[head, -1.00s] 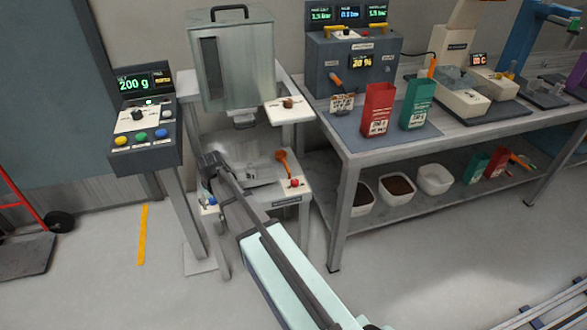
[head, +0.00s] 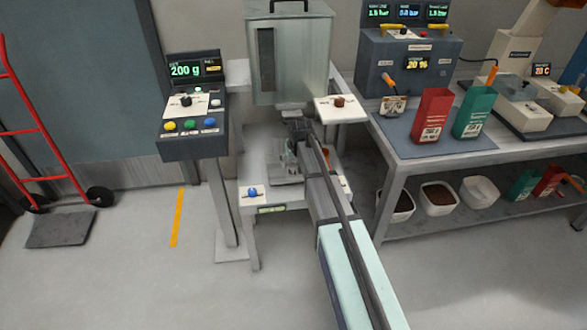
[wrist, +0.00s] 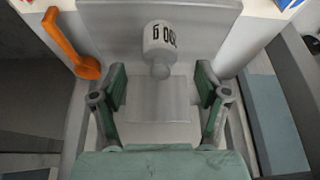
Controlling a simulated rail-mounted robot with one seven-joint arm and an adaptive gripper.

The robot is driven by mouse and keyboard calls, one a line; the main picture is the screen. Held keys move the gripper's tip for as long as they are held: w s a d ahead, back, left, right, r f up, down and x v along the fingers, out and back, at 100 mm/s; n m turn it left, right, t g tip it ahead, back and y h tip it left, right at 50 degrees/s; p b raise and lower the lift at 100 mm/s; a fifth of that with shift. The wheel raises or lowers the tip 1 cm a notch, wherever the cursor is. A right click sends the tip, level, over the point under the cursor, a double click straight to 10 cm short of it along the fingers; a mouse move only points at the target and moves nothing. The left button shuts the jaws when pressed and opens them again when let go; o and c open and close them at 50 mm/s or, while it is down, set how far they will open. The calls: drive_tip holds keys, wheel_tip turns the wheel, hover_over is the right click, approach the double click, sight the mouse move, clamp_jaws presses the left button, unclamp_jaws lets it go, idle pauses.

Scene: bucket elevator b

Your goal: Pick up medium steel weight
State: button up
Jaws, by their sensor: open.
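A pale grey steel weight (wrist: 159,40) with a round knob shows in the wrist view, above the middle of the picture. Its black lettering is upside down and seems to read 500 g. It sits on a grey metal surface (wrist: 115,22), beyond my gripper (wrist: 160,82). My gripper is open, with one green-padded finger at each side and nothing between them. The knob points toward the gap and appears apart from both fingers. In the head view my gripper (head: 291,150) is over the low stand below the hopper, and I cannot make out the weight there.
An orange handle (wrist: 70,45) lies left of the weight. The hopper (head: 290,60) hangs above the stand, with a white shelf (head: 345,116) at its right. A control panel (head: 190,105) reading 200 g stands left. A workbench (head: 450,155) with bags is right.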

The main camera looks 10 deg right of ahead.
sight(293, 164)
drive_tip(key=shift+p+x, duration=0.4)
drive_tip(key=shift+x, duration=2.85)
clamp_jaws()
drive_tip(key=shift+r, duration=0.1)
